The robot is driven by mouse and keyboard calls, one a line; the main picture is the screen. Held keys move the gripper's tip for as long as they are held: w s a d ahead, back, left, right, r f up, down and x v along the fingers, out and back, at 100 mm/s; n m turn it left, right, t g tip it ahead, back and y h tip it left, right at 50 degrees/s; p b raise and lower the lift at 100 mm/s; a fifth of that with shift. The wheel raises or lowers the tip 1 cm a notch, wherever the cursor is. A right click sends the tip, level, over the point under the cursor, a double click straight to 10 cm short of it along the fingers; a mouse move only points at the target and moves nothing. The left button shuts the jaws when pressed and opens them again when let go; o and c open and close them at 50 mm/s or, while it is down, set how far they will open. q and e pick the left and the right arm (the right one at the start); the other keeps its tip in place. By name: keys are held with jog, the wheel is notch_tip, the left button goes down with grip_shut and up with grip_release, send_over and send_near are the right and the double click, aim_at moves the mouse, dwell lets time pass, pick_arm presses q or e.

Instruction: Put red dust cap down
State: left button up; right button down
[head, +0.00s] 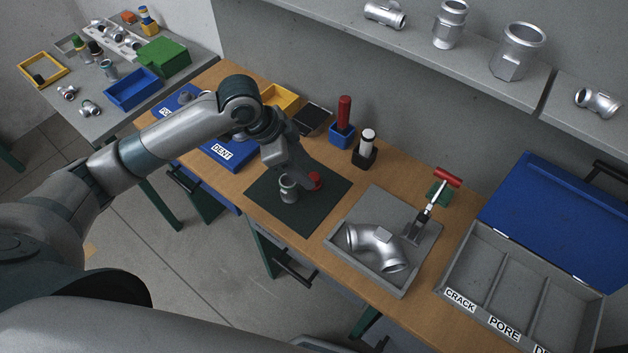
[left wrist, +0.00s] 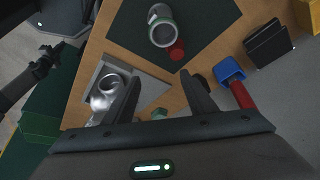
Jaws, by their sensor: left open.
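The red dust cap (head: 315,180) is on the dark green mat (head: 330,190), close beside a small grey metal fitting with a green band (head: 289,189). The left wrist view also shows the cap (left wrist: 177,50), partly hidden by the fitting (left wrist: 161,27). My left gripper (head: 304,182) is over the mat by the cap and partly covers it in the head view. In the left wrist view its two fingers (left wrist: 161,78) stand apart with nothing between them, and the cap shows beyond their tips.
A grey fixture tray (head: 408,283) with a silver elbow casting (head: 375,246) and a red-handled clamp (head: 446,178) is right of the mat. Red (head: 344,110) and white (head: 367,140) handled tools stand behind. A blue DENT box (head: 233,152) lies left; a divided case (head: 520,288) lies far right.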

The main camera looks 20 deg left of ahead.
pick_arm(q)
jog(key=w+a+r, duration=0.3)
jog(key=a+r, duration=0.2)
jog(key=shift+g, duration=0.3)
jog(key=p, duration=0.4)
send_over(314, 175)
jog(key=a, duration=0.2)
notch_tip(314, 175, down, 10)
jog(key=shift+s+d+f, duration=0.2)
jog(key=shift+s+f, duration=0.1)
jog(key=shift+f, duration=0.3)
